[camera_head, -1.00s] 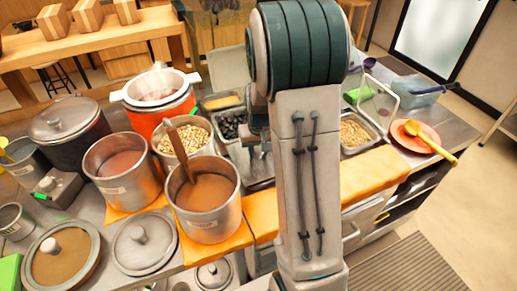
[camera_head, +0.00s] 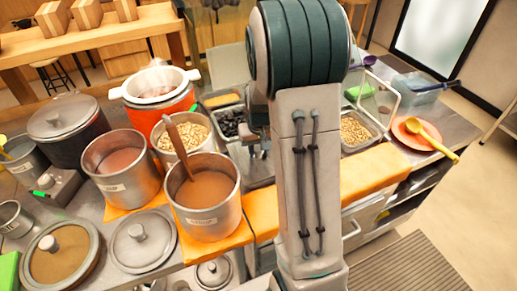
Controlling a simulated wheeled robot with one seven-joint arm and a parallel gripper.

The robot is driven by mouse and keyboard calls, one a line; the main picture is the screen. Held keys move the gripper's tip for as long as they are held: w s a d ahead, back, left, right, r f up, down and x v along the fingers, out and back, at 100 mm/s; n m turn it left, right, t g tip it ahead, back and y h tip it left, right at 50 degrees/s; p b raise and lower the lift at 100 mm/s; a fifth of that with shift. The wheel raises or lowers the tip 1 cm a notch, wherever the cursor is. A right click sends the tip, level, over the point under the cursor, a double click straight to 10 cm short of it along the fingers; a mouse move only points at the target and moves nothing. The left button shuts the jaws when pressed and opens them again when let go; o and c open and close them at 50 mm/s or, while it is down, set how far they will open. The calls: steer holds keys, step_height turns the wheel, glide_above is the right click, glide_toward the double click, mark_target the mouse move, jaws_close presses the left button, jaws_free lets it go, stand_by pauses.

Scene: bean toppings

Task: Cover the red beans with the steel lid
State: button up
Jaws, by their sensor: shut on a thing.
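My gripper (camera_head: 264,152) shows only in part, at the left side of my own arm, which hides most of it. It is shut and sits low over the row of food trays. A flat grey steel piece (camera_head: 258,172), which looks like the steel lid, shows just below it; the grip itself is hidden. I cannot make out red beans; the middle of the tray row is behind my arm. A tray of black beans (camera_head: 230,123) is left of the gripper. A tray of pale beans or nuts (camera_head: 355,131) is to the right of the arm.
Steel pots (camera_head: 204,222) with brown contents, one with a wooden spoon, stand at front left. Round lids (camera_head: 142,243) lie near them. A clear rimmed panel (camera_head: 380,92) stands behind the right tray. An orange plate (camera_head: 412,134) with a yellow ladle is at the right.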

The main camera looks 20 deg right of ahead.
stand_by(0.3)
steer(key=o, duration=1.1)
steer(key=shift+o, duration=0.2)
step_height(320, 180, up, 14)
steer(key=s, duration=0.1)
steer(key=shift+s+f, duration=0.2)
steer(key=shift+s, duration=0.15)
steer(key=shift+a, duration=0.1)
